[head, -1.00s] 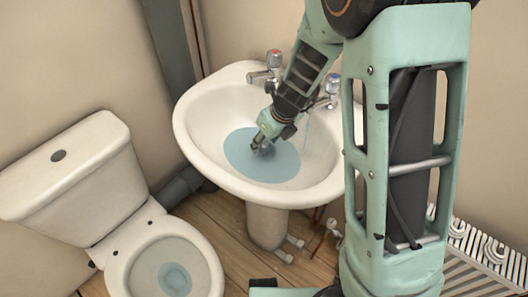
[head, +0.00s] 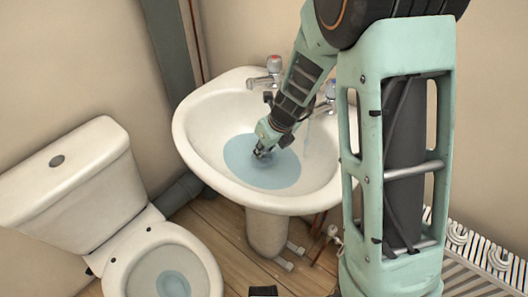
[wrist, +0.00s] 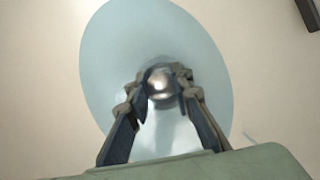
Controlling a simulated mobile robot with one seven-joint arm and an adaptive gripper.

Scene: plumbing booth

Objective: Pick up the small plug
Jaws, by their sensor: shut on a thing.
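My gripper (head: 262,151) points down into the white sink (head: 190,130), over the pool of bluish water (head: 280,175) in its bowl. In the wrist view the gripper's two fingers (wrist: 160,92) close around a small round shiny metal piece, the small plug (wrist: 160,84), at the water's middle. The fingers touch it from both sides. In the head view the plug is hidden behind the fingers. I cannot tell whether it is lifted clear of the drain.
Two taps stand on the sink's back rim, one red-topped (head: 272,68) and one blue-topped (head: 331,92), close to my arm. A white toilet (head: 85,185) stands at the left. A radiator (head: 490,250) is at the lower right.

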